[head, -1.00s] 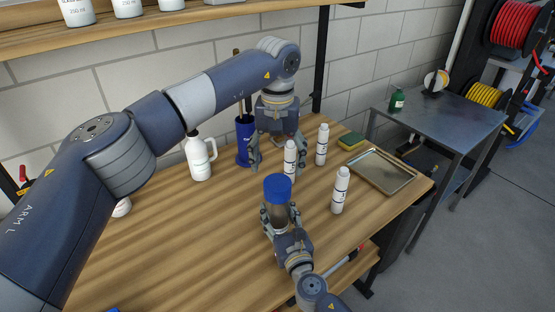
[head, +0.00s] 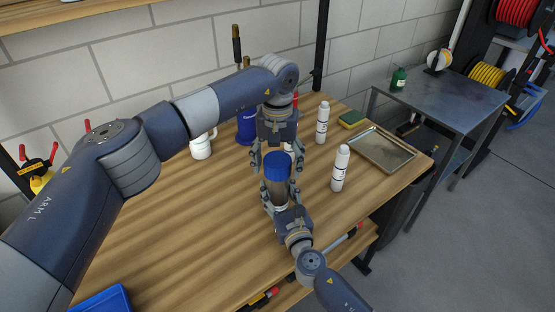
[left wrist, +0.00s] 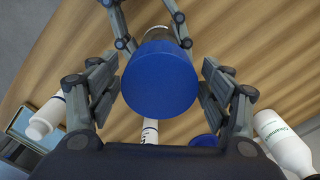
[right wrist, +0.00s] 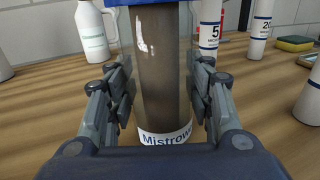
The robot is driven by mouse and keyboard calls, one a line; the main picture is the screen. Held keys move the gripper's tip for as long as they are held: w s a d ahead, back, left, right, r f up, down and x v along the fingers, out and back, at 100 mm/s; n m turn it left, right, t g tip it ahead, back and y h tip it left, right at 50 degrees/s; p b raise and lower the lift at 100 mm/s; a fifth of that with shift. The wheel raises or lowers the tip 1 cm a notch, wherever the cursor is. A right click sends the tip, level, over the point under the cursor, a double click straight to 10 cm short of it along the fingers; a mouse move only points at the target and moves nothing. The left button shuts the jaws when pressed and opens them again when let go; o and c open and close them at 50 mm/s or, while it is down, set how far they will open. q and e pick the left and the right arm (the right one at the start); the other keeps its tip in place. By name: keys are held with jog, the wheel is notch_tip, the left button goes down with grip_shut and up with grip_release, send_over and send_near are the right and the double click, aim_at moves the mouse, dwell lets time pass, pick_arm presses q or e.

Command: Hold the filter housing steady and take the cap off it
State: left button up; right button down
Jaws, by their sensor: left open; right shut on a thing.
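The filter housing is a clear cylinder with brown contents (right wrist: 162,75) and a label reading "Mistrow" in the right wrist view. Its blue cap (head: 276,167) sits on top, and it shows as a blue disc in the left wrist view (left wrist: 160,80). My right gripper (head: 280,200) is shut around the housing body from the front, holding it upright. My left gripper (head: 276,158) points down from above with open fingers. In the left wrist view its fingers (left wrist: 160,85) stand on both sides of the cap, with a gap visible on the right.
White membrane tubes (head: 340,168) and (head: 322,122) stand to the right; another is partly hidden behind my left gripper. A metal tray (head: 382,150) and a sponge (head: 352,118) lie at the right. A blue container (head: 246,128) and a white jug (head: 201,147) stand behind.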

pick_arm(q)
jog(key=c, duration=1.1)
pick_arm(e)
jog(key=shift+f, duration=0.1)
pick_arm(q)
jog(key=n, duration=0.4)
jog(key=shift+c, duration=0.2)
jog(key=n, duration=2.5)
jog(key=shift+r, duration=0.1)
jog(key=n, duration=0.5)
jog(key=shift+n, duration=0.3)
jog(key=n, duration=1.3)
jog(key=shift+n, duration=0.4)
jog(key=n, duration=0.5)
jog(key=shift+n, duration=0.4)
